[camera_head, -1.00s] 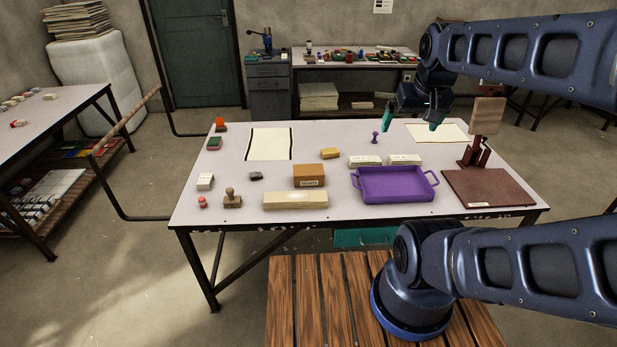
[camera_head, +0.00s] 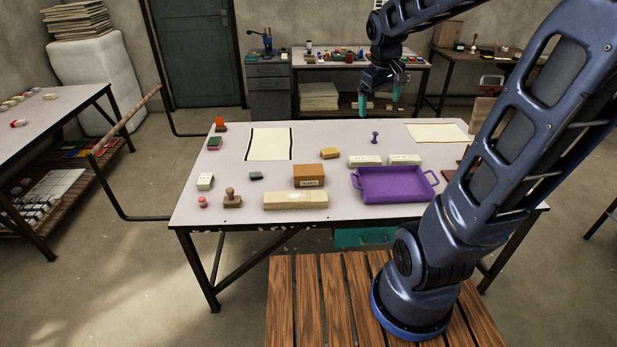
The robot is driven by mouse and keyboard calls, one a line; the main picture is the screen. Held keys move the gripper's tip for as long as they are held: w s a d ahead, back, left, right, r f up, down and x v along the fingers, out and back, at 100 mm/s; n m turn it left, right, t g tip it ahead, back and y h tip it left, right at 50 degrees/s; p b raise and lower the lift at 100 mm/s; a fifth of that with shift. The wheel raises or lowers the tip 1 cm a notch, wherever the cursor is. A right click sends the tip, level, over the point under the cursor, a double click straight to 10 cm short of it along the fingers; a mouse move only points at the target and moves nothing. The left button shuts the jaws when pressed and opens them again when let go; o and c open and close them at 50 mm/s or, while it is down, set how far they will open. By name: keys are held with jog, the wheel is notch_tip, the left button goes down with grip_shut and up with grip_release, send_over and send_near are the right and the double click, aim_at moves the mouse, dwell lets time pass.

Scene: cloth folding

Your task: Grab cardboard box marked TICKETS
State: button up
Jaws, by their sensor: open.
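A small brown cardboard box (camera_head: 308,175) sits on the white work table (camera_head: 330,138), near the middle. It has a pale label on its front; the lettering is too small to read surely. My gripper (camera_head: 380,104) is open and empty, with teal fingertips pointing down. In the picture it appears above the far edge of the table, up and to the right of the box and well apart from it.
A long cream block (camera_head: 295,200) lies just in front of the box. A purple tray (camera_head: 397,187) stands to its right, with white labelled boxes (camera_head: 364,161) behind. A yellow block (camera_head: 330,153) and a purple stamp (camera_head: 375,137) are farther back. My arm covers the table's right side.

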jog(key=w+a+f+n+g, duration=0.1)
jog(key=w+a+f+n, duration=0.3)
jog(key=w, duration=0.6)
jog(key=n+g+h, duration=0.2)
jog(key=n+h, duration=0.1)
jog(key=n, duration=0.6)
send_over(308, 170)
jog(key=a, duration=0.2)
notch_tip(308, 170, down, 30)
jog(key=shift+a+r, duration=0.15)
jog(key=shift+w+a+f, duration=0.1)
jog(key=shift+a+f, duration=0.05)
jog(key=shift+f, duration=0.45)
jog(key=x, duration=0.5)
jog(key=shift+w, duration=0.1)
jog(key=shift+x, duration=2.75)
jog(key=shift+w+a+f, duration=0.1)
jog(key=shift+a+f, duration=0.05)
jog(key=shift+f, duration=0.1)
jog(key=c, duration=1.2)
